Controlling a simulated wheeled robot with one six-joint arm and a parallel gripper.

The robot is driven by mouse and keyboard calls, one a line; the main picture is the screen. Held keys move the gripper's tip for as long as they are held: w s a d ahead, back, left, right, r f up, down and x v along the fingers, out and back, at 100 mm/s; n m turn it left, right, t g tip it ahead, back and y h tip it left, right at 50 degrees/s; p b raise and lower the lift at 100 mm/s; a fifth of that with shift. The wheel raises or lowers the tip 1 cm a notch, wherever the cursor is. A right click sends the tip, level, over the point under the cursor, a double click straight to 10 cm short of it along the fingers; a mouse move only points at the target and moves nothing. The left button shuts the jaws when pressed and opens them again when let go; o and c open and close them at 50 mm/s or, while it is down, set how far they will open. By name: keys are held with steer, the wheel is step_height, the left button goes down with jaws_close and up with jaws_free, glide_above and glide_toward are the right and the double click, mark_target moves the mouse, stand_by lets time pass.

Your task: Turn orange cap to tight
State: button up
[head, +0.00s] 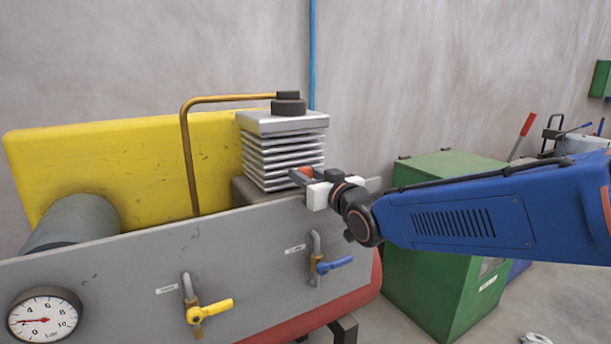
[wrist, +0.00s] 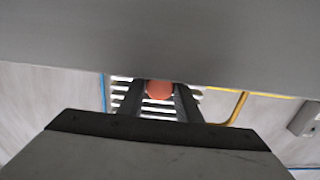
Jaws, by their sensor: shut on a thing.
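The orange cap (head: 305,172) sits in front of the finned grey block, just behind the top edge of the grey panel. My gripper (head: 305,177) reaches in from the right and is shut on the cap. In the wrist view the orange cap (wrist: 159,89) shows between the two dark fingers (wrist: 160,102). The cap's lower part and its seat are hidden by the fingers and the panel. I cannot tell from the frames how tight it is.
The finned block (head: 282,150) stands right behind my gripper. The grey panel (head: 130,270) carries a gauge (head: 44,313), a yellow-handled valve (head: 210,310) and a blue-handled valve (head: 335,264). A brass pipe (head: 187,150) rises at left. A green cabinet (head: 430,245) stands below my arm.

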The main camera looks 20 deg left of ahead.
steer(key=o, duration=0.7)
steer(key=shift+o, duration=0.2)
steer(key=shift+s+d, duration=0.1)
steer(key=v, duration=1.7)
steer(key=shift+s, duration=0.1)
steer(key=d+f+m+g+h, duration=0.1)
steer(key=d+f+m+h, duration=0.35)
steer(key=d, duration=0.95)
steer(key=d+f+m+h, duration=0.2)
steer(key=d+f+h, duration=0.5)
steer(key=d, duration=0.6)
steer(key=s+d+f+m+g+h, duration=0.1)
steer(key=s+d+f+g, duration=0.2)
steer(key=s+d+f, duration=0.2)
steer(key=s+d+f+m+g+h, duration=0.1)
steer(key=s+d+f, duration=0.5)
steer(key=s, duration=0.6)
steer(key=d+m+g, duration=0.1)
steer(key=d, duration=0.1)
steer(key=shift+s+d+g, duration=0.3)
steer(key=shift+d+g, duration=0.1)
